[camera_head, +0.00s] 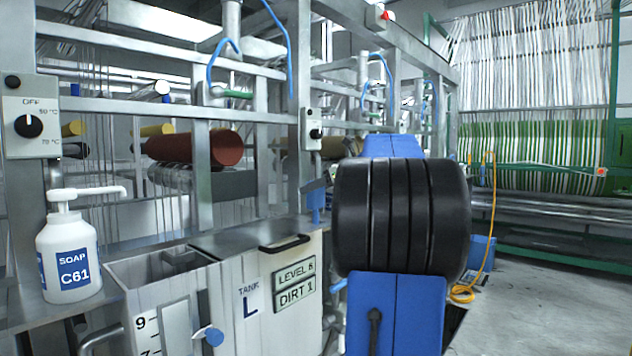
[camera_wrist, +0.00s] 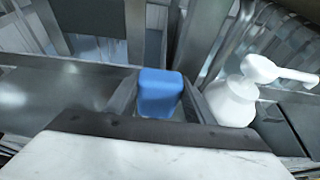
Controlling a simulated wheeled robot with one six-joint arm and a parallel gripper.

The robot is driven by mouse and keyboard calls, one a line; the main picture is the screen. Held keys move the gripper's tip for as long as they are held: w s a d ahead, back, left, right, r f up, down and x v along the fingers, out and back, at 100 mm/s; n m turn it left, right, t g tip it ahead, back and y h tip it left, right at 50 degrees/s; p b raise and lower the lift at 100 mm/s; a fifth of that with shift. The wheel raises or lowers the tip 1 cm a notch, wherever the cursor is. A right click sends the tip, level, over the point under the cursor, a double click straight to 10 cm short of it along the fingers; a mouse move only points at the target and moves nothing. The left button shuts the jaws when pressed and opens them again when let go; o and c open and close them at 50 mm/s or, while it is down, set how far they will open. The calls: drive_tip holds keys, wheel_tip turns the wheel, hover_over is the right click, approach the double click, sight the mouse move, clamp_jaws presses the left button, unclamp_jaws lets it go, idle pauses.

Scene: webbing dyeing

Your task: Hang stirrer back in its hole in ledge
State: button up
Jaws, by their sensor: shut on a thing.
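In the wrist view, my gripper (camera_wrist: 161,82) is shut on a blue block-shaped piece, apparently the handle of the stirrer (camera_wrist: 160,95). The piece sits between the two dark grey fingers. The rest of the stirrer is hidden below it. A grey metal surface, which may be the ledge (camera_wrist: 55,95), runs to the left of the fingers. I cannot make out a hole in it. In the head view, my black and blue arm covers much of the middle, and I cannot make out the gripper clearly.
A white soap pump bottle (camera_head: 68,250) stands at left in the head view. A white pump bottle (camera_wrist: 235,95) stands close right of the fingers in the wrist view. A tank (camera_head: 255,300) has a black-handled lid. Metal frame posts (camera_head: 203,160) rise behind. Floor (camera_head: 560,310) shows at right.

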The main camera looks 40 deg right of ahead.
sight(320, 197)
drive_tip(key=shift+f, duration=1.9)
drive_tip(key=o, duration=1.6)
drive_tip(key=shift+c, duration=0.2)
drive_tip(key=v, duration=1.7)
drive_tip(key=shift+s, duration=0.25)
